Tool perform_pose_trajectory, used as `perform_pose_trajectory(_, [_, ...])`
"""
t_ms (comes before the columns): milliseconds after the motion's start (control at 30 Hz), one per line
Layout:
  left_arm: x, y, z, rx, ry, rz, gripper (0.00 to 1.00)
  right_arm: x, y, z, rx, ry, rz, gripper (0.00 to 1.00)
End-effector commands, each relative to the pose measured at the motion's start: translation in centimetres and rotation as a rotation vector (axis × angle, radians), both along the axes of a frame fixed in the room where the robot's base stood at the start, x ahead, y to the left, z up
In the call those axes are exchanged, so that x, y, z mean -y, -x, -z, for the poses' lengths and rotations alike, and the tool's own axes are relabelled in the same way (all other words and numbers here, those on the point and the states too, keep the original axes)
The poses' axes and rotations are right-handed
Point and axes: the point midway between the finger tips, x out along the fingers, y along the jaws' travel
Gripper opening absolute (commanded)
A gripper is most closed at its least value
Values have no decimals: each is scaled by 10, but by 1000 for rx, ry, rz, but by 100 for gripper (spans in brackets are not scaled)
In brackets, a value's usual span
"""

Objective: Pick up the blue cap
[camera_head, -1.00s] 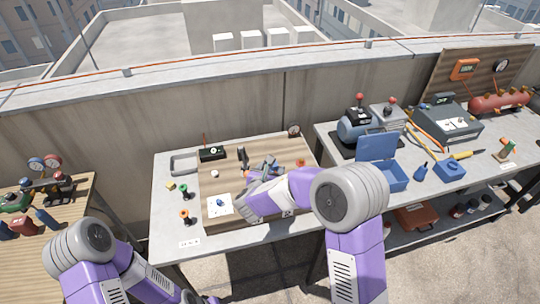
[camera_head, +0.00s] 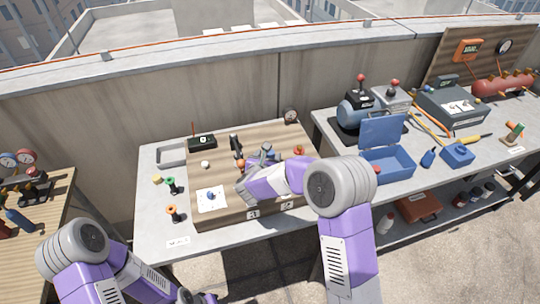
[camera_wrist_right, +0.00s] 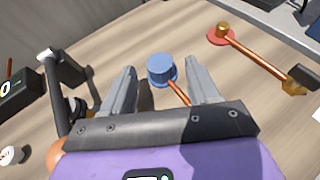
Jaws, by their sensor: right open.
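The blue cap (camera_wrist_right: 160,68) shows in the right wrist view as a round blue knob with a wider flange. It sits at the end of a thin copper pipe over the wooden board. My right gripper (camera_wrist_right: 159,72) is open, with one grey finger on each side of the cap and gaps between them. In the head view my right gripper (camera_head: 266,153) is over the wooden board (camera_head: 232,217), and the cap is hard to make out there. My left arm is at the lower left of the head view; its jaws are too unclear to read.
A red flange (camera_wrist_right: 222,36) with a copper pipe lies to the right of the cap. A black clamp (camera_wrist_right: 62,90) stands at left. A white paper (camera_head: 211,199) with a small blue part lies on the board. A blue open box (camera_head: 388,163) is on the right-hand table.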

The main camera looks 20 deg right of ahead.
Motion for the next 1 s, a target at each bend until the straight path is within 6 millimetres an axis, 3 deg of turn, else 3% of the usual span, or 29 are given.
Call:
perform_pose_trajectory(167, [0, 0, 4, 0, 0, 0, 43, 9, -17, 9, 0, -1, 0, 60])
perform_pose_trajectory(433, [0, 0, 4, 0, 0, 0, 43, 10, -19, 9, 0, 0, -1, 59])
perform_pose_trajectory(767, [0, 0, 4, 0, 0, 0, 43, 10, -19, 9, 0, 0, -1, 8])
perform_pose_trajectory(1000, [0, 0, 4, 0, 0, 0, 43, 10, -19, 9, 0, 0, 0, 5])
